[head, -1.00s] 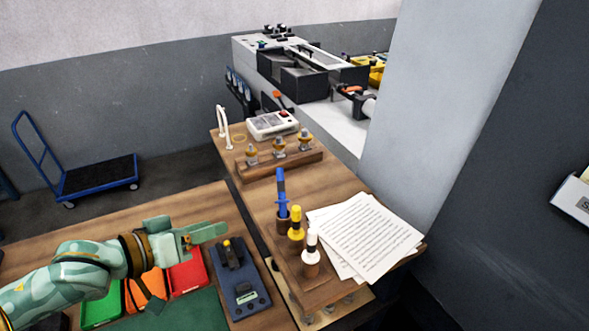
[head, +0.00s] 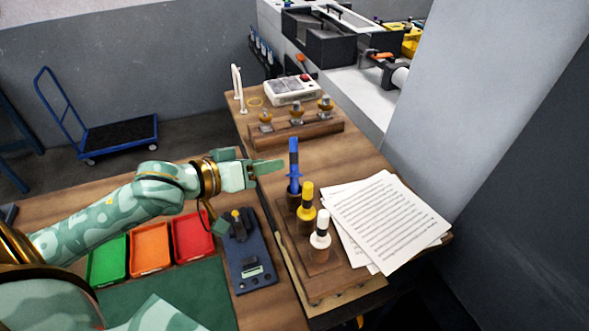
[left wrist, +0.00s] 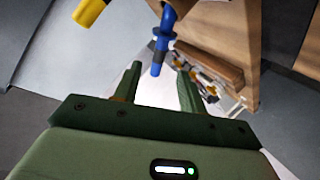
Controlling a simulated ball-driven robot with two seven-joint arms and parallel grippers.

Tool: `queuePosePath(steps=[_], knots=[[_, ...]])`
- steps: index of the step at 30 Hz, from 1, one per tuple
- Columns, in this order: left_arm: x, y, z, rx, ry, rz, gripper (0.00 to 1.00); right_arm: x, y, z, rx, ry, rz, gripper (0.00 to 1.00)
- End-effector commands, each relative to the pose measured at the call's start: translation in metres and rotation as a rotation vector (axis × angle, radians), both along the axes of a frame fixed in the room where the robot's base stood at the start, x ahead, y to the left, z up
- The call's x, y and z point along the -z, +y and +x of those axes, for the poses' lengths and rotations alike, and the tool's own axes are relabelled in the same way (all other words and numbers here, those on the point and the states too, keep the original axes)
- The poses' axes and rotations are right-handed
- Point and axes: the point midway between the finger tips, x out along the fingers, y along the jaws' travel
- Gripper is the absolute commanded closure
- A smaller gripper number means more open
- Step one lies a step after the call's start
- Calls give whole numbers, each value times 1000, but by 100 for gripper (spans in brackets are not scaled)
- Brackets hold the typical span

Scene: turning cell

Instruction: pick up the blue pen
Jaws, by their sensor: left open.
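The blue pen (head: 294,158) stands upright in the back hole of a wooden holder (head: 322,262) on the side table; its lower end is hidden in the holder. In the left wrist view the blue pen (left wrist: 163,42) shows ahead of the fingers, roughly in line with the gap between them. My left gripper (head: 270,166) is open and empty, its fingers pointing at the pen from the left, a short way off. It also shows in the left wrist view (left wrist: 157,78) with its two fingers apart. My right gripper is not in view.
A yellow marker (head: 305,207) and a white marker (head: 320,232) stand in the same holder in front of the blue pen. Papers (head: 385,220) lie to the right. A wooden rack (head: 295,137) stands behind. A dark blue device (head: 249,262) lies below my gripper.

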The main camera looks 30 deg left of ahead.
Motion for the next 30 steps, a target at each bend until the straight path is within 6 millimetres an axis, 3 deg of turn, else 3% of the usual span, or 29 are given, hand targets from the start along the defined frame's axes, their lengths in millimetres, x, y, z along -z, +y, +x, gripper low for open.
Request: queuePosePath(steps=[18,27,30], knots=[[27,-30,66,0,0,-1,59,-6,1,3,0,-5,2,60],[30,-32,71,1,1,1,59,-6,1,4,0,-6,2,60],[30,-32,71,1,1,1,87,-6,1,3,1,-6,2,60]])
